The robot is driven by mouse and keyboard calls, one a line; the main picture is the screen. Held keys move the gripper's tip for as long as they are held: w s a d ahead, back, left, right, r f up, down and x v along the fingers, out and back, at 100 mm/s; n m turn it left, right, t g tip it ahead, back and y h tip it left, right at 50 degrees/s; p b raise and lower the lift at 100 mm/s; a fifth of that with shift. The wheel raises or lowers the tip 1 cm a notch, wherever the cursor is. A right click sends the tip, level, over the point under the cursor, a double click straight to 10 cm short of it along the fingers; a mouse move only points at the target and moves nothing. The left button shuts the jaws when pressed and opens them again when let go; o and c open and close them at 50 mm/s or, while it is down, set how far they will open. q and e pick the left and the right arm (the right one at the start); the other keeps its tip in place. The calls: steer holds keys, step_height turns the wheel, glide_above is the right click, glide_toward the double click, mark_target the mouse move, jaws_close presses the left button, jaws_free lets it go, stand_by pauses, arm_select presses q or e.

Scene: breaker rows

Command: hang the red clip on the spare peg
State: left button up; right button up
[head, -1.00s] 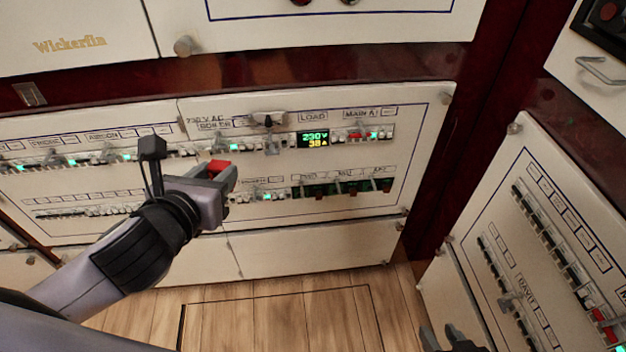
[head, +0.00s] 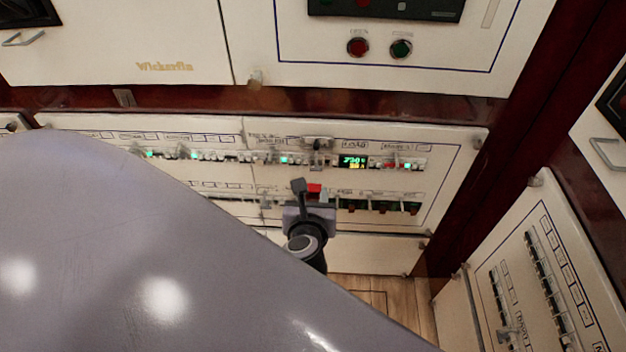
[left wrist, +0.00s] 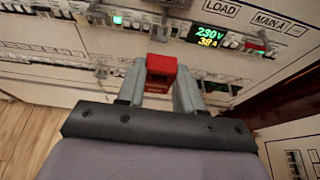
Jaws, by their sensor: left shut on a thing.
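The red clip (left wrist: 161,70) is a small red block between the two grey fingers of my left gripper (left wrist: 160,88) in the left wrist view. In the head view my left gripper (head: 313,198) is shut on the red clip (head: 314,190), in front of the lower breaker row and apart from the panel as far as I can tell. A dark and grey fitting (head: 317,144) sits on the upper row, left of the lit display; I cannot tell whether it is the spare peg. My right gripper is not in view.
The cream breaker panel (head: 455,150) carries rows of switches and a lit display (head: 353,161). Another breaker panel (head: 545,190) stands at the right, past a dark red post. My own large grey arm link hides much of the lower left.

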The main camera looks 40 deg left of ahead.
mark_target(316, 160)
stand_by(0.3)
arm_select(q)
steer(key=shift+r+p, duration=0.1)
steer(key=shift+p, duration=0.55)
steer(key=shift+w+a+p, duration=0.1)
steer(key=shift+w+a, duration=0.4)
steer(key=shift+w, duration=0.3)
steer(key=shift+w+a+p, duration=0.1)
steer(key=shift+w+a, duration=0.4)
steer(key=shift+w, duration=0.35)
steer(key=shift+w+a+p, duration=0.1)
steer(key=shift+w+a, duration=0.4)
steer(key=shift+w, duration=0.3)
steer(key=shift+p, duration=0.55)
steer(key=shift+p, duration=0.6)
steer(key=shift+w+a, duration=0.55)
steer(key=shift+w, duration=0.35)
steer(key=shift+w+a, duration=0.55)
steer(key=shift+w, duration=0.3)
